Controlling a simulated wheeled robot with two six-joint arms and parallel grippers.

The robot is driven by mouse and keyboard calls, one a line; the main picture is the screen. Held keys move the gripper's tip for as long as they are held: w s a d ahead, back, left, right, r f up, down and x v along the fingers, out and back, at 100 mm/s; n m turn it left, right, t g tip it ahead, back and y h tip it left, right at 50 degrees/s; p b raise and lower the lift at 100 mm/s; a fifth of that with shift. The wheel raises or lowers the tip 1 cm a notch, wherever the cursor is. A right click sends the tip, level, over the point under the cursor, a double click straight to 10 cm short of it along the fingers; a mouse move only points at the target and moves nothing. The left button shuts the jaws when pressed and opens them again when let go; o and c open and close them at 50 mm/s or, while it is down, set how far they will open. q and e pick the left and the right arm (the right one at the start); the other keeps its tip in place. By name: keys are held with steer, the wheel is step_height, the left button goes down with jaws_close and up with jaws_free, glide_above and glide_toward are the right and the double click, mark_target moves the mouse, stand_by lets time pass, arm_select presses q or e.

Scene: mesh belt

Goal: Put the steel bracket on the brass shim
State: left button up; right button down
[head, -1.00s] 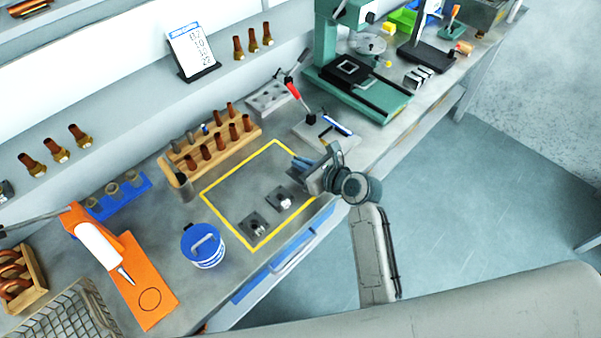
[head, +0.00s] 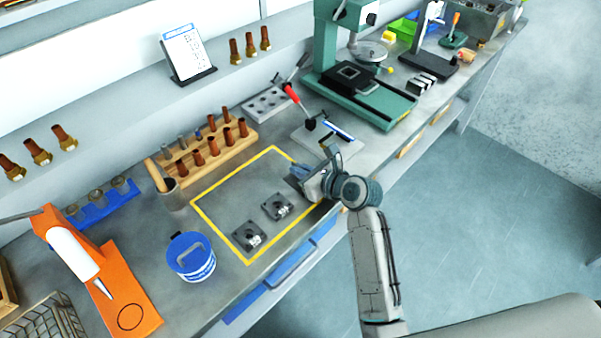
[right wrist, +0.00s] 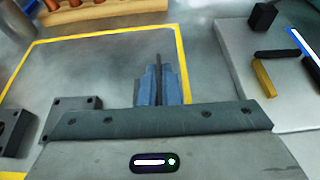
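Two dark metal pieces with holes lie flat inside a yellow outline on the bench. I take them for brackets: a left one (head: 249,236) and a right one (head: 277,207). In the right wrist view the right one (right wrist: 75,104) is left of my fingers. My right gripper (head: 300,172) is over the right side of the outline. Its blue fingers (right wrist: 158,85) are close together, with a narrow dark strip between them; no held part is clear. A small brass-coloured piece (right wrist: 264,78) lies on a pale plate; I cannot tell whether it is the shim. My left gripper is out of view.
The yellow outline (head: 220,232) is mostly bare inside. A blue-and-white tub (head: 191,258) stands left of it, a wooden rack (head: 212,160) behind it.

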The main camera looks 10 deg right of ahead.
steer(key=c, duration=1.6)
jaws_free()
steer(key=shift+f, duration=0.1)
steer(key=shift+c, duration=0.2)
